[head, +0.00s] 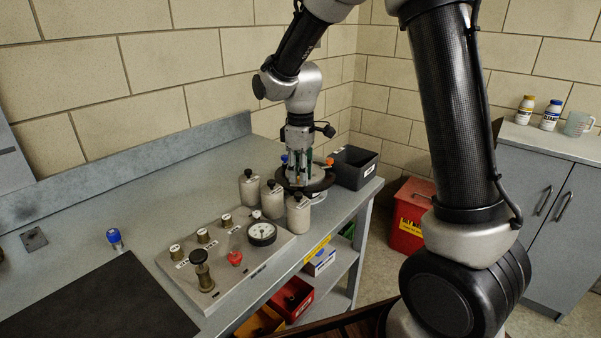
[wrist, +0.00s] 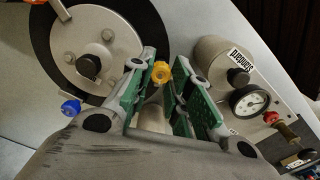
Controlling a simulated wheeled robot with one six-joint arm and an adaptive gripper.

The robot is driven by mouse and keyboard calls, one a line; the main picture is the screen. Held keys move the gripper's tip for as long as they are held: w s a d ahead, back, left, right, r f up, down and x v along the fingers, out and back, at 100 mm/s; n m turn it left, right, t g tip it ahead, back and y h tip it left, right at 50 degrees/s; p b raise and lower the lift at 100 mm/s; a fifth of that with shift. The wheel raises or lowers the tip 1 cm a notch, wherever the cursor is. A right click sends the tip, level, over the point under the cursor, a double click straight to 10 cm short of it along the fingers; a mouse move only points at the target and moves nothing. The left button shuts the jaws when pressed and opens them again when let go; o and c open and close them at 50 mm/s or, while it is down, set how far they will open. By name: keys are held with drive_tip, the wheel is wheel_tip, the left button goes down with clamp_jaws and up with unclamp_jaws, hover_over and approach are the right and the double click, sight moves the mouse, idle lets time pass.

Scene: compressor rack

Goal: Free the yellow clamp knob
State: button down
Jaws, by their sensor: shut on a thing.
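The yellow clamp knob (wrist: 161,71) sits between my fingertips in the wrist view. My gripper (wrist: 160,78) has its green-padded fingers close on both sides of it and is shut on it. In the head view my gripper (head: 301,172) points down over the round black-rimmed fixture (head: 318,185) near the bench's far end, and the yellow knob is not clear there. The fixture's pale plate (wrist: 112,48) carries a black central knob (wrist: 88,66). A blue knob (wrist: 70,107) is at its rim. An orange knob (head: 329,161) shows right of my gripper in the head view.
Several grey canisters (head: 249,190) with black tops stand close in front of the fixture. A manifold block with a dial gauge (head: 262,233) lies nearer. A dark open bin (head: 355,167) stands right of the fixture. The bench's left part has free room around a black mat (head: 100,300).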

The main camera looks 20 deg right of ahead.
drive_tip(key=shift+w, duration=0.1)
drive_tip(key=c, duration=1.3)
unclamp_jaws()
wheel_tip(320, 180, up, 12)
drive_tip(key=shift+r, duration=0.1)
drive_tip(key=s+d+m+t, duration=0.1)
drive_tip(key=s+d+m, duration=0.2)
drive_tip(key=s+d, duration=0.2)
drive_tip(key=s+d+r+m+t, duration=0.1)
drive_tip(key=s+d+m, duration=0.3)
drive_tip(key=s, duration=0.8)
drive_tip(key=s+d+r+m+t, duration=0.1)
drive_tip(key=s+d+m+t, duration=0.1)
drive_tip(key=s+d, duration=0.4)
drive_tip(key=shift+s+r+m, duration=0.2)
drive_tip(key=shift+s+m, duration=0.6)
drive_tip(key=shift+s, duration=0.5)
